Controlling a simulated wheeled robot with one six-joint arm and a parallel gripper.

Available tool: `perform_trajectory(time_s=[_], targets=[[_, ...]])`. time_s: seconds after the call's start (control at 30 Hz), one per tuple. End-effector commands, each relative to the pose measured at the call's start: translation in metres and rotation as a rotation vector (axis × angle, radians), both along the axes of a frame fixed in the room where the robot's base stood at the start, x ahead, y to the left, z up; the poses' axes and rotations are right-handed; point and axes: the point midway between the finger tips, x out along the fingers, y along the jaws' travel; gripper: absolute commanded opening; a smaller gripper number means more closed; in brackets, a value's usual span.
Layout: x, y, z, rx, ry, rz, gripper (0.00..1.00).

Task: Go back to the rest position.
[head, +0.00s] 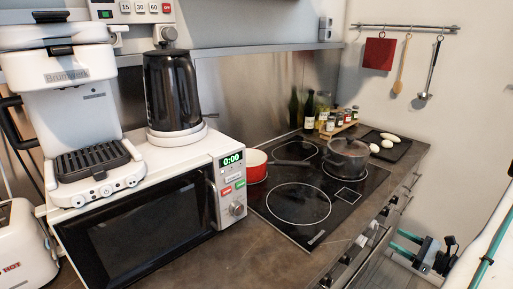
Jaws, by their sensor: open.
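My gripper (438,243) shows small at the lower right, in front of the counter's drawer fronts and low near the right-hand wall. It is dark, and its fingers look apart. I see nothing held in it. It is clear of the counter top and the things on it. Part of my white and teal arm shows at the right edge.
A white microwave (229,200) carries a coffee machine (75,90) and a black kettle (172,88). A red pot (257,165) and a grey pot (347,160) stand on the hob (298,205). Drawer handles (366,240) jut from the counter front. Utensils hang from a wall rail (405,27).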

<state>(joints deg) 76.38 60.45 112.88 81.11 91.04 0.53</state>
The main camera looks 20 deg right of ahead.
Motion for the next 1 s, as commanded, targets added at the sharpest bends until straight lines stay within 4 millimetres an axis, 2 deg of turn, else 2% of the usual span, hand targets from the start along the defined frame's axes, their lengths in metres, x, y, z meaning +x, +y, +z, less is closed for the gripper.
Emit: perform_trajectory(time_s=[0.13, 0.2, 0.27, 0.57, 0.8, 1.0], targets=[[-0.003, 0.009, -0.006, -0.006, 0.025, 0.035, 0.55], [-0.01, 0.025, -0.011, -0.001, 0.05, 0.089, 0.55], [-0.018, 0.041, -0.008, -0.013, 0.076, 0.156, 0.55], [-0.021, 0.118, 0.06, -0.232, 0.158, 0.583, 0.55], [-0.025, 0.177, 0.118, -0.475, 0.194, 0.925, 0.55], [-0.035, 0.219, 0.16, -0.697, 0.205, 1.179, 0.55]])
